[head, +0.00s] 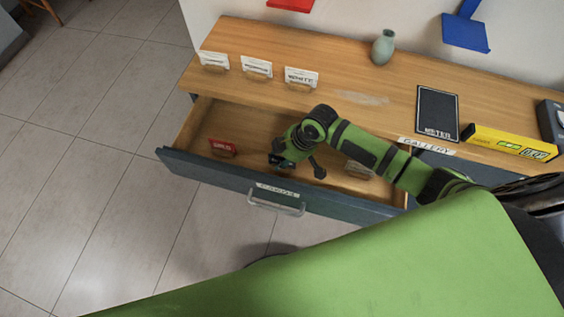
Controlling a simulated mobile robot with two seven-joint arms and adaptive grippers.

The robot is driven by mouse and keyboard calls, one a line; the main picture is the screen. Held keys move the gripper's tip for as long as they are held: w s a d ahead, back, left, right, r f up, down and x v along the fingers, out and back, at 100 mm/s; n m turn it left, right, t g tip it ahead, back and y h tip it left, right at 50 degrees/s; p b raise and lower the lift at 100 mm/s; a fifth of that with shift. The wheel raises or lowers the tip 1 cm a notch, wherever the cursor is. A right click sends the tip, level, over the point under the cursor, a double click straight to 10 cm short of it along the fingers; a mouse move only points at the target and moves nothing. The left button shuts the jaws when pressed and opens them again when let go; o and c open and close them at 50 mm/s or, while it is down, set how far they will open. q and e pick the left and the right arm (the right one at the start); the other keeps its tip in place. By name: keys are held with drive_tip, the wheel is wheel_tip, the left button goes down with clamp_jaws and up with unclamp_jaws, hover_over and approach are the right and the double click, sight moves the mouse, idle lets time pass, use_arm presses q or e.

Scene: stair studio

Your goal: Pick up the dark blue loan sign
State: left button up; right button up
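My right gripper (295,165) reaches down into the open drawer (255,131), between a red sign and a pale sign. Its tips are small and partly covered by my own wrist, so I cannot tell whether it is open or shut. A small dark bluish patch shows at its left side, but I cannot tell whether this is the dark blue loan sign or part of the gripper. No sign can be clearly read as the loan sign. My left gripper is not in view.
The red sign (222,148) stands at the drawer's left; the pale sign (358,169) lies under my forearm. Several white signs (257,68) stand on the wooden top, with a vase (383,47), a black board (437,112) and a yellow box (511,143).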

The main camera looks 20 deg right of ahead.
clamp_jaws()
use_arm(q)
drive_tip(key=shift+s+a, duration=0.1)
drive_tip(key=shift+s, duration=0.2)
use_arm(e)
wheel_tip(320, 180, up, 10)
idle(0.4)
